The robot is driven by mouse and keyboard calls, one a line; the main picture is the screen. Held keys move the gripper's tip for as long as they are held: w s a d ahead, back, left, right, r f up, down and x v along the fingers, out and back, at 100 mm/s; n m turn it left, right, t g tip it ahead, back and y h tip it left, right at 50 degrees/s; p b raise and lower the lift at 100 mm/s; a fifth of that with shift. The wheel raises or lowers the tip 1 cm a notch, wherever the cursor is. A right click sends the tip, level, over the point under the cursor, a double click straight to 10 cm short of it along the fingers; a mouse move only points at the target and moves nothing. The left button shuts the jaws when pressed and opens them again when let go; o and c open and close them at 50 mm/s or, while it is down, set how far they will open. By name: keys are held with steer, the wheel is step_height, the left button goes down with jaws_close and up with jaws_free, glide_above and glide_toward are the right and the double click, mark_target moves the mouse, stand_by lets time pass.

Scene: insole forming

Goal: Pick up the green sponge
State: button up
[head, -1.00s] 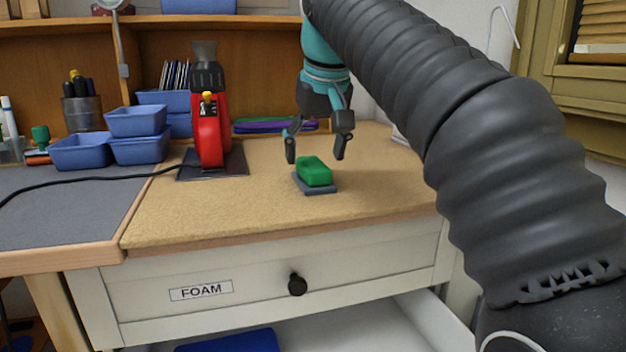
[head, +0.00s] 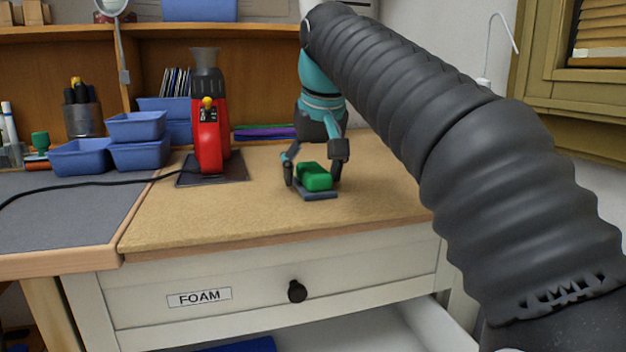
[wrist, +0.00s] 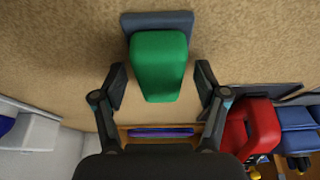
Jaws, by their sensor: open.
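The green sponge (head: 314,177) rests on a small dark grey block (head: 318,196) on the cork-coloured worktop. In the wrist view the sponge (wrist: 159,66) lies between my two fingers, with the grey block (wrist: 157,22) showing at its far end. My gripper (head: 313,184) is low over the sponge with one finger on either side. In the wrist view my gripper (wrist: 160,84) is open, with a gap between each finger and the sponge.
A red machine (head: 208,138) stands on a dark plate left of the sponge. Blue bins (head: 137,127) stand farther left. A drawer labelled FOAM (head: 250,288) is below the worktop, and a lower drawer is open. The worktop in front of the sponge is clear.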

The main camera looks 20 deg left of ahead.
mark_target(310, 164)
steer(key=c, duration=1)
steer(key=shift+r, duration=0.15)
step_height(310, 164, up, 5)
steer(key=p, duration=0.3)
steer(key=shift+r, duration=0.1)
steer(key=s+d+r, duration=0.1)
steer(key=d+r, duration=0.1)
steer(key=d, duration=0.1)
steer(key=s+d+r, duration=0.1)
steer(key=d+r, duration=0.1)
steer(key=d, duration=0.2)
steer(key=s+d+r, duration=0.1)
steer(key=d+r, duration=0.1)
steer(key=d, duration=0.2)
steer(key=shift+s+p, duration=0.25)
steer(key=shift+p, duration=0.15)
